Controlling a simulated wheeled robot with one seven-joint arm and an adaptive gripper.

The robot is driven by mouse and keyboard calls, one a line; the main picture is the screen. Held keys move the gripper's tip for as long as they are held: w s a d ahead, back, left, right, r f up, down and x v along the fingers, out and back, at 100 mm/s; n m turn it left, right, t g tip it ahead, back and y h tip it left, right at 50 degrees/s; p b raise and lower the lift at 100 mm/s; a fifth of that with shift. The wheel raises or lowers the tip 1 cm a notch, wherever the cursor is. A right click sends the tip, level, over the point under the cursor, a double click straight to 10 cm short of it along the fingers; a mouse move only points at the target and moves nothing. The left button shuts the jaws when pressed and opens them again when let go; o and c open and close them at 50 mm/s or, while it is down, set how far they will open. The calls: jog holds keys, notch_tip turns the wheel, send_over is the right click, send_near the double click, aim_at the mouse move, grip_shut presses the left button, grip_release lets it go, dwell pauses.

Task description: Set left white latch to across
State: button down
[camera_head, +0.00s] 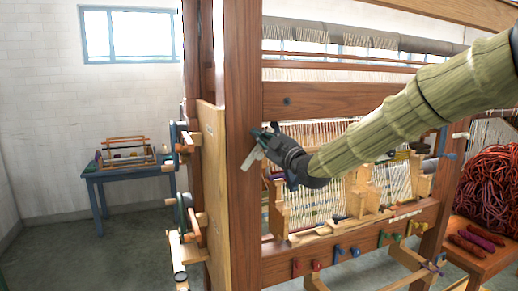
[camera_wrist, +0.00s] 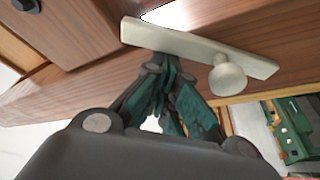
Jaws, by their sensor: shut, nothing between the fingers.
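The left white latch (camera_head: 252,158) is a small pale bar on the front wooden post of the loom; it sits tilted in the head view. In the wrist view the latch (camera_wrist: 190,45) is a flat bar with a round knob near its right end, lying at an angle to the wood grain. My gripper (camera_head: 268,133) is shut and empty, right at the latch. In the wrist view the closed fingertips (camera_wrist: 165,66) are just below the bar's left half; I cannot tell whether they touch it. The fingers cover a little of its lower edge.
The loom's upright post (camera_head: 242,220) and crossbeam (camera_head: 330,100) surround my gripper. Another white latch (camera_head: 460,135) is on the far right post. Coloured pegs line the lower beam (camera_head: 350,245). A blue table (camera_head: 125,172) stands at the left, with open floor before it.

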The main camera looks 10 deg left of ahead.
jog(key=shift+m, duration=0.7)
jog(key=shift+w+d+f+b, duration=0.25)
jog(key=shift+d+f+b, duration=0.1)
jog(key=shift+d+b, duration=0.25)
jog(key=shift+w+d+f+b, duration=0.35)
jog(key=shift+d+b, duration=0.15)
jog(key=shift+b, duration=0.15)
jog(key=shift+w+d+f+b, duration=0.2)
jog(key=shift+d+f+b, duration=0.15)
jog(key=shift+d+b, duration=0.25)
jog(key=shift+a, duration=0.1)
notch_tip(320, 180, up, 4)
jog(key=shift+r+p, duration=0.2)
jog(key=shift+p, duration=0.5)
jog(key=s+d+f+b, duration=0.3)
jog(key=s+d, duration=0.1)
jog(key=s, duration=0.4)
jog(key=shift+s+d+f, duration=0.2)
jog(key=shift+d+f, duration=0.1)
jog(key=shift+f, duration=0.05)
